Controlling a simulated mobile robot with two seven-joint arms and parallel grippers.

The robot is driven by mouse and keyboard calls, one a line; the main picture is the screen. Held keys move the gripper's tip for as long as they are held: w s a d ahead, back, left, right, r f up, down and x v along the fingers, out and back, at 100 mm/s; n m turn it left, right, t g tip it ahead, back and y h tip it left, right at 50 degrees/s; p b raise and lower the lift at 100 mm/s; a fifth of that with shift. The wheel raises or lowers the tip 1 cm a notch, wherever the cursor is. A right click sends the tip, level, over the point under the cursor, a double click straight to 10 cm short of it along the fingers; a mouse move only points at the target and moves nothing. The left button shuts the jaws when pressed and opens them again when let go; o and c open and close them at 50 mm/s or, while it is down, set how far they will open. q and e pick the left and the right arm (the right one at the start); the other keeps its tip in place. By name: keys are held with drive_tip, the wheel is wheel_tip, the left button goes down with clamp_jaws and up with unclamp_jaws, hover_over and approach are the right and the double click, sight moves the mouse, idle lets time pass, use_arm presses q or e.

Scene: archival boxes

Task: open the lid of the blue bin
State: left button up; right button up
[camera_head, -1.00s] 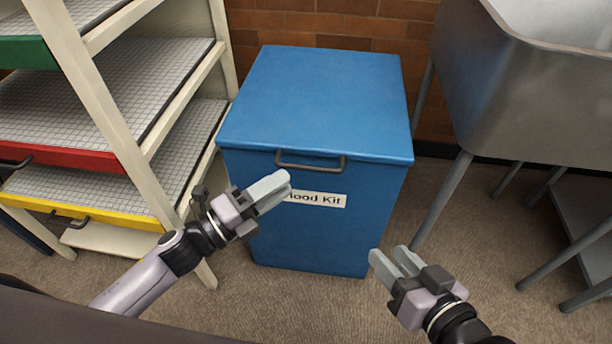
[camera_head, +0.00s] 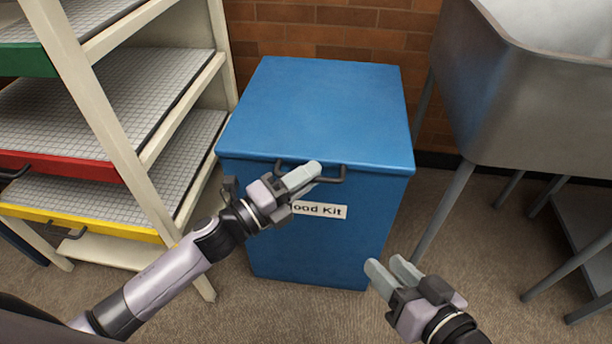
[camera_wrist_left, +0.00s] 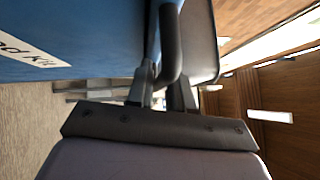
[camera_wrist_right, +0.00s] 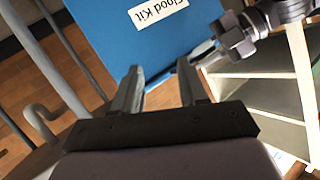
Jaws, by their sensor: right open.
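The blue bin (camera_head: 315,245) stands upright on the floor with its lid (camera_head: 320,110) shut flat on top. A label partly covered by my left gripper is on its front; it reads "Flood Kit" in the right wrist view (camera_wrist_right: 155,10). A dark bar handle (camera_head: 342,175) sits at the lid's front edge. My left gripper (camera_head: 312,174) is at the handle, covering its middle. In the left wrist view the handle (camera_wrist_left: 170,45) runs down to between the fingers; I cannot tell whether they grip it. My right gripper (camera_head: 392,268) is open and empty, low in front of the bin's right side.
A cream shelf rack (camera_head: 105,120) with green, red and yellow-edged trays stands close on the left. A grey metal sink (camera_head: 530,110) on legs stands on the right. A brick wall (camera_head: 330,30) is behind the bin. The carpet in front of the bin is clear.

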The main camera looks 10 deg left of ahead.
use_arm(q)
clamp_jaws()
drive_tip(key=shift+r, duration=0.1)
